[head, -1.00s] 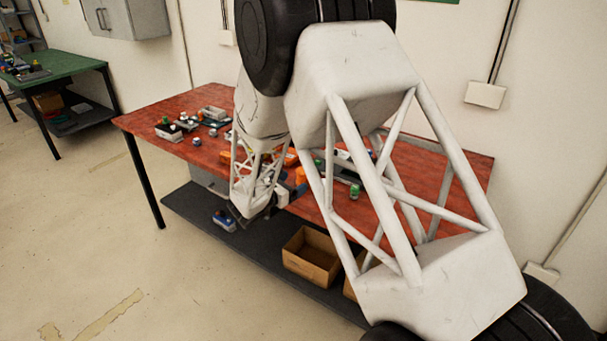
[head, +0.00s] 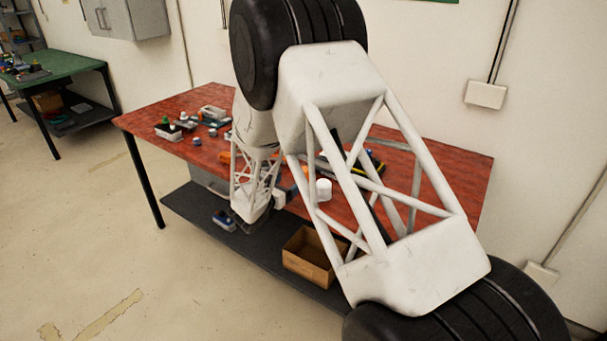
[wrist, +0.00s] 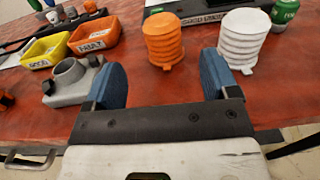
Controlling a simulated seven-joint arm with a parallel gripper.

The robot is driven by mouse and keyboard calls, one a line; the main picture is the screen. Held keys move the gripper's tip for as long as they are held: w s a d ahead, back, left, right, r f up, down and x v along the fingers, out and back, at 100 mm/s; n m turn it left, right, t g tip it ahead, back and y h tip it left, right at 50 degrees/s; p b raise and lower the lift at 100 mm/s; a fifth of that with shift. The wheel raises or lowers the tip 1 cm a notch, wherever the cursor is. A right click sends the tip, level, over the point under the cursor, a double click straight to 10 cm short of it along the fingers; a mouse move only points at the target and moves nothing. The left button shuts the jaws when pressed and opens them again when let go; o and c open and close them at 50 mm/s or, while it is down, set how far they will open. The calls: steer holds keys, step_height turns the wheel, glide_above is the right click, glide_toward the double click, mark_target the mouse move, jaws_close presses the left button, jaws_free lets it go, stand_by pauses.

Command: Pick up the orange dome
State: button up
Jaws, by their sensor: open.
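The orange dome (wrist: 163,40), a ribbed upright piece, stands on the red table in the wrist view. It is just beyond my gripper (wrist: 162,80), roughly centred between the two blue fingers. The fingers are spread wide with nothing between them. The white ribbed dome (wrist: 240,42) stands close to the right of the orange one, beyond the right finger. The white dome also shows through my arm's frame in the head view (head: 324,190). In the head view my arm covers much of the table, and I cannot pick out the orange dome there.
A grey fitting (wrist: 75,80) lies by the left finger. A yellow bin (wrist: 40,52) and an orange bin (wrist: 95,34) stand beyond it. A green can (wrist: 285,12) and a dark labelled tray (wrist: 200,12) are at the back. Red table (wrist: 280,95) is bare at right.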

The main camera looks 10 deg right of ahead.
steer(key=shift+x, duration=2.35)
steer(key=shift+d, duration=0.1)
steer(key=shift+x, duration=2.55)
steer(key=shift+f, duration=0.1)
steer(key=c, duration=0.9)
